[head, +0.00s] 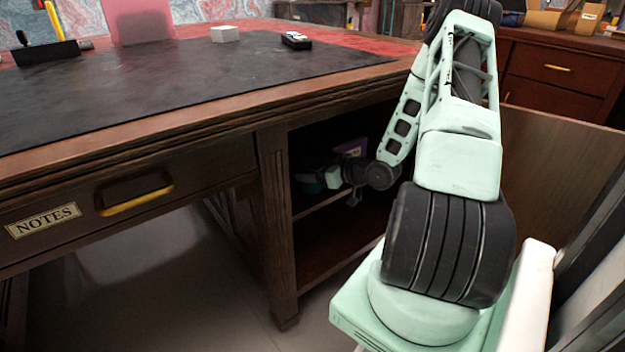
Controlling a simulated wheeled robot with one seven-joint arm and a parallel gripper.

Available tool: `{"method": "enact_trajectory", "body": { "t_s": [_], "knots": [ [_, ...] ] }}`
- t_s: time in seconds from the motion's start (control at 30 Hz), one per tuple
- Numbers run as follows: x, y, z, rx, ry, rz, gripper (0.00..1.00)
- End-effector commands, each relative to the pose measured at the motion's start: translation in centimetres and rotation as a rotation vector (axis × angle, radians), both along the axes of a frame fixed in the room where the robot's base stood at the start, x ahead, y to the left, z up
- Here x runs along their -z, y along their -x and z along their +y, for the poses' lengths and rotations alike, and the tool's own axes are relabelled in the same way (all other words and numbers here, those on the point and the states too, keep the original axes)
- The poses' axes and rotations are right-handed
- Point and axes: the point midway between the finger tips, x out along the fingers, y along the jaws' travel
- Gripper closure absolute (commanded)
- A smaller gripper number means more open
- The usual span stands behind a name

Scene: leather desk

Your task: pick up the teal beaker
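My arm reaches into the dark open shelf compartment of the desk. My gripper (352,190) is small and in shadow there, at the level of the upper shelf board. A teal object (333,178), which looks like the teal beaker, shows just left of my gripper. It is partly hidden and too dark to make out its full shape. I cannot tell whether the fingers touch it or are around it, or whether they are open or shut.
A purple item (352,147) is behind my gripper in the compartment. The shelf board (318,206), the desk's front post (274,215) and the desktop edge (215,102) surround the opening. A white block (225,34) and a black item (296,41) lie on top.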

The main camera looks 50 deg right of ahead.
Motion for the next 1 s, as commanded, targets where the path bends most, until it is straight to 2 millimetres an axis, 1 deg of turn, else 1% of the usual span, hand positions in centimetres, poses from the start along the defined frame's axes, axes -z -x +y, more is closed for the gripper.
{"method": "enact_trajectory", "body": {
  "t_s": [0.03, 0.07, 0.1, 0.13, 0.4, 0.53, 0.67, 0.83, 0.9, 0.97, 1.0],
  "knots": [
    [0.0, 0.0, 0.0, 0.000, 0.000, 0.000, 0.46],
    [0.0, 0.0, 0.0, 0.000, 0.000, 0.000, 0.54],
    [0.0, 0.0, 0.0, 0.000, 0.000, 0.000, 0.66],
    [0.0, 0.0, 0.0, 0.000, 0.000, 0.000, 0.71],
    [-0.1, 0.0, 0.0, 0.000, 0.000, 0.000, 0.71],
    [-0.6, 0.0, 0.0, 0.000, 0.001, 0.000, 0.71],
    [-1.8, 0.0, 0.0, -0.001, 0.001, 0.000, 0.71],
    [-4.3, 0.0, 0.1, -0.003, 0.002, 0.000, 0.71],
    [-3.8, 1.6, -0.3, 0.004, -0.002, 0.002, 0.71],
    [-3.8, 2.9, -0.5, 0.004, -0.002, 0.003, 0.71],
    [-3.8, 3.9, -0.7, 0.004, -0.004, 0.003, 0.71]
  ]
}}
